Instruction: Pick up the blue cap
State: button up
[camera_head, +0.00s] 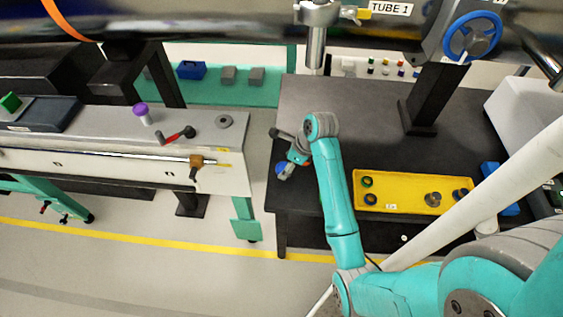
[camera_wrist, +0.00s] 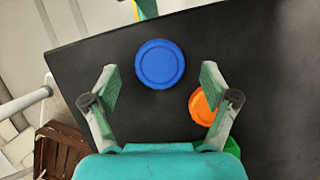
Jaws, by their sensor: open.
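The blue cap (camera_wrist: 160,64) is a round disc lying on the dark table, close to the table's edge. In the wrist view it lies ahead of my gripper (camera_wrist: 160,82), centred between the two fingers near their tips. My gripper is open and empty. In the head view my gripper (camera_head: 289,160) is over the left end of the table, and part of the blue cap (camera_head: 280,168) shows beside it.
An orange cap (camera_wrist: 203,106) lies by the right finger, with a green thing (camera_wrist: 232,147) partly hidden behind my gripper. A yellow tray (camera_head: 405,205) with several round parts sits to the right on the dark table (camera_head: 350,110). A brown crate (camera_wrist: 58,152) is below the table edge.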

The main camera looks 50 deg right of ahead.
jog(key=shift+w+a+f, duration=0.1)
jog(key=shift+w+f, duration=0.1)
jog(key=shift+f, duration=0.35)
jog(key=c, duration=0.8)
jog(key=shift+c, duration=0.2)
jog(key=shift+r, duration=0.15)
